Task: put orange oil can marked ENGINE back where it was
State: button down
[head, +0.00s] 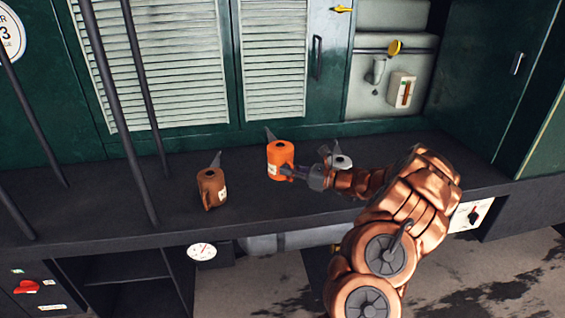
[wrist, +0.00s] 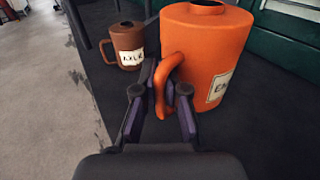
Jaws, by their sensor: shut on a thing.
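The orange oil can (head: 279,160) is upright at the dark shelf (head: 240,215), between a brown can and a grey one. In the wrist view the orange can (wrist: 205,60) is large and close, with a white label of which "EN" shows. My gripper (head: 290,172) reaches it from the right in the head view. In the wrist view my gripper (wrist: 160,95) is shut on the can's orange handle. I cannot tell whether the can's base touches the shelf.
A brown oil can (head: 211,187) stands to the left; its label in the wrist view (wrist: 127,45) seems to read "AXLE". A grey can (head: 341,162) is partly hidden behind my arm. Dark upright bars (head: 122,110) stand at the left.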

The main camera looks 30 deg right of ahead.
jog(key=shift+w+d+f+b, duration=0.1)
jog(key=shift+f+b, duration=0.5)
jog(key=shift+f, duration=0.3)
jog(key=shift+f+b, duration=1.2)
jog(key=shift+f, duration=1.25)
jog(key=shift+f, duration=0.55)
jog(key=c, duration=1.2)
grip_release()
jog(key=shift+o, duration=0.2)
jog(key=v, duration=1.2)
